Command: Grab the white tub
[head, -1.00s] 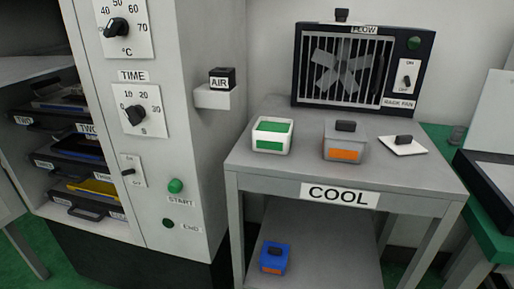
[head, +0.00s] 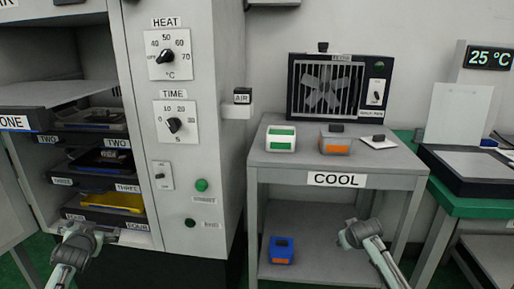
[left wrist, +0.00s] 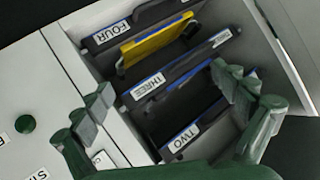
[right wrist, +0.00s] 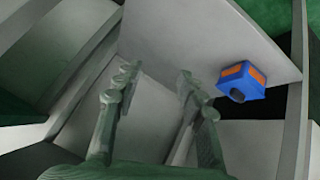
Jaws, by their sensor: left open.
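The white tub (head: 281,138) has green panels and stands upright on the left of the COOL table's top (head: 270,167) in the head view. My right gripper (head: 352,234) is open and empty, below the table top and to the right of the tub, apart from it. In the right wrist view its fingers (right wrist: 157,80) are spread, with no white tub between them. My left gripper (head: 84,234) is open and empty in front of the cabinet's drawers, far left of the tub; its spread fingers (left wrist: 165,98) face the drawers in the left wrist view.
A grey tub with an orange label (head: 336,140) and a small white plate with a black knob (head: 379,142) stand right of the white tub. A fan (head: 325,88) is behind. A blue tub (head: 282,250) sits on the lower shelf. The control cabinet (head: 226,165) borders the left.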

